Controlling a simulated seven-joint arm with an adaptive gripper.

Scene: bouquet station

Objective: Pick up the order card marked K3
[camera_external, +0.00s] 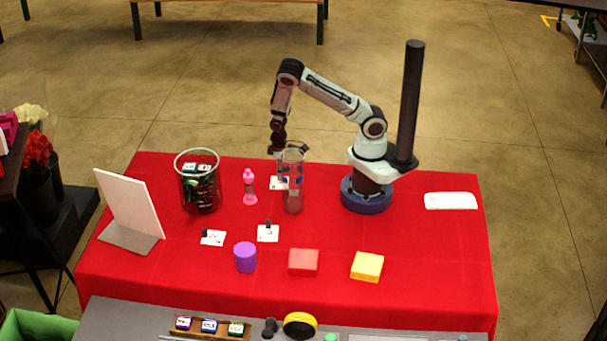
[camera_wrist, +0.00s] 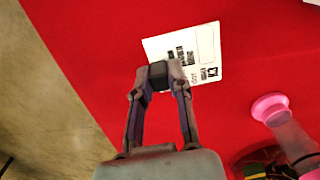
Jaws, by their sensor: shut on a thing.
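A white order card (camera_wrist: 207,45) with black print lies on the red cloth in the wrist view. Its marking is too small to read surely. My gripper (camera_wrist: 158,80) is shut on the small black knob (camera_wrist: 158,70) at one edge of this card. In the external view the card (camera_external: 275,184) is at the far side of the table, with my gripper (camera_external: 281,175) over it, partly hidden behind a clear cylinder. I cannot tell whether the card is clear of the cloth. Two other white cards with black knobs, one (camera_external: 213,239) left and one (camera_external: 268,234) middle, lie nearer the front.
The clear cylinder (camera_external: 293,190) stands close to my gripper. A purple cylinder (camera_external: 246,258), red block (camera_external: 303,262) and yellow block (camera_external: 367,267) are nearer the front. The right side is mostly clear.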

